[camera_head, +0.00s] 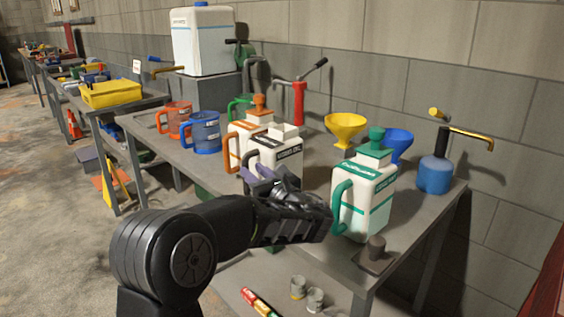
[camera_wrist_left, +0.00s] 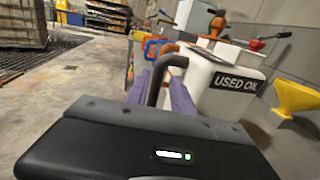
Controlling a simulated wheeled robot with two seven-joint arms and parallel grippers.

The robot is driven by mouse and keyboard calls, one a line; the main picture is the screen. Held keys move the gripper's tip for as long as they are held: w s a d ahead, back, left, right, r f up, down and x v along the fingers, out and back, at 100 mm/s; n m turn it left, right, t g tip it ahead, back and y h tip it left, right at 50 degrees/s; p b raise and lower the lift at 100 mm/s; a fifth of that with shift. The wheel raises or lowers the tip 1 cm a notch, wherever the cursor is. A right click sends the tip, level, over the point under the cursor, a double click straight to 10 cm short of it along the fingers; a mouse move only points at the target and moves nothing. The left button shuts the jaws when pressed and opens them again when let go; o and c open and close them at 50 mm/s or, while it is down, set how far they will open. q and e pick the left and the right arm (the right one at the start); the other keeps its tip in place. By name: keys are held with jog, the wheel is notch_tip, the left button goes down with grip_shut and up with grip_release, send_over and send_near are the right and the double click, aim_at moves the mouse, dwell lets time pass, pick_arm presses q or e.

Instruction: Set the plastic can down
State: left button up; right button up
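The plastic can is white with a dark label and a white cap; in the head view the can (camera_head: 283,155) is over the main bench, between an orange-handled can and a green-handled can. In the left wrist view the can (camera_wrist_left: 218,82) shows "USED OIL" and a dark handle. My left gripper (camera_head: 260,174) has purple fingers at this handle. In the left wrist view the fingers of my left gripper (camera_wrist_left: 160,95) lie on both sides of the handle, close against it. The can looks upright. Its base is hidden by my arm, so contact with the bench cannot be told.
The orange-handled can (camera_head: 243,136) stands close behind. The green-handled can (camera_head: 363,195) stands to the right, by a dark block (camera_head: 376,254). A blue jug (camera_head: 202,132), a yellow funnel (camera_head: 345,129) and a blue bottle (camera_head: 435,174) are also on the bench (camera_head: 318,172).

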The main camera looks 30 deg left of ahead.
pick_arm(q)
jog(key=shift+s, duration=0.15)
jog(key=shift+x, duration=1.3)
jog(key=x, duration=0.5)
jog(key=shift+a, duration=0.1)
grip_shut()
jog(key=shift+r, duration=0.1)
dwell(1.0)
